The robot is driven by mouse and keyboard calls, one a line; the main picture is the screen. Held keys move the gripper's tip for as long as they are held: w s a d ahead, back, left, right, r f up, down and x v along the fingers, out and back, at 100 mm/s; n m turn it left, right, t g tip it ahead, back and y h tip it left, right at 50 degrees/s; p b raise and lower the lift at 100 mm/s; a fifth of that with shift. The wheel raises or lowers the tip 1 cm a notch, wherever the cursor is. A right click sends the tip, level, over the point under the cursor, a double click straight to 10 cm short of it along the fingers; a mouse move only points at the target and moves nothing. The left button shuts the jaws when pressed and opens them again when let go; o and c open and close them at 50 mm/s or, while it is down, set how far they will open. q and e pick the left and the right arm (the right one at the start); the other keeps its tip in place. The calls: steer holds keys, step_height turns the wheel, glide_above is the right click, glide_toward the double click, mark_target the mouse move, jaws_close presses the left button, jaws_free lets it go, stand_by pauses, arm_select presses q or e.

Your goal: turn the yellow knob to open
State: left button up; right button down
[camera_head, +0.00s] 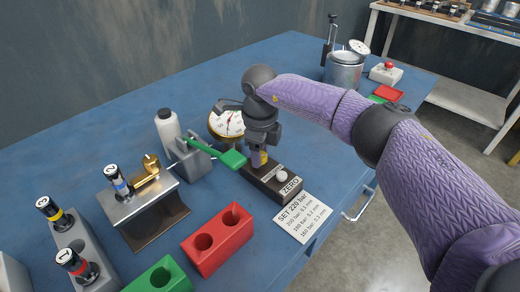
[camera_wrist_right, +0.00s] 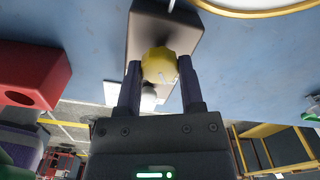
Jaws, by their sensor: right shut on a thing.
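The yellow knob (camera_wrist_right: 159,65) sits on a dark brown block (camera_head: 257,175) in front of a round white dial gauge (camera_head: 229,123). My right gripper (camera_head: 259,150) reaches down over the block, and its two fingers are closed on opposite sides of the knob. In the right wrist view the gripper (camera_wrist_right: 160,88) shows with the knob between its fingertips. In the head view the fingers hide most of the knob, with only a bit of yellow showing. My left gripper is not in view.
A green lever (camera_head: 218,150) lies close left of my right gripper. A white card (camera_head: 303,217) lies at the table's front edge. Red (camera_head: 232,262) and green blocks with holes stand in front. A metal stand (camera_head: 140,205) and white bottle (camera_head: 167,126) are to the left.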

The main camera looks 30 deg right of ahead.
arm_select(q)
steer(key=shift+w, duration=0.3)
arm_select(e)
steer(key=shift+n, duration=1.1)
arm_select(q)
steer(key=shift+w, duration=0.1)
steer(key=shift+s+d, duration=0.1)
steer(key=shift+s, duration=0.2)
arm_select(e)
steer(key=shift+c, duration=1.1)
jaws_free()
arm_select(q)
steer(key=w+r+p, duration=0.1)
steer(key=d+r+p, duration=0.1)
steer(key=p, duration=0.1)
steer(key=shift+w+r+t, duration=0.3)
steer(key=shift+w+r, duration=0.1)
arm_select(e)
step_height(320, 180, up, 10)
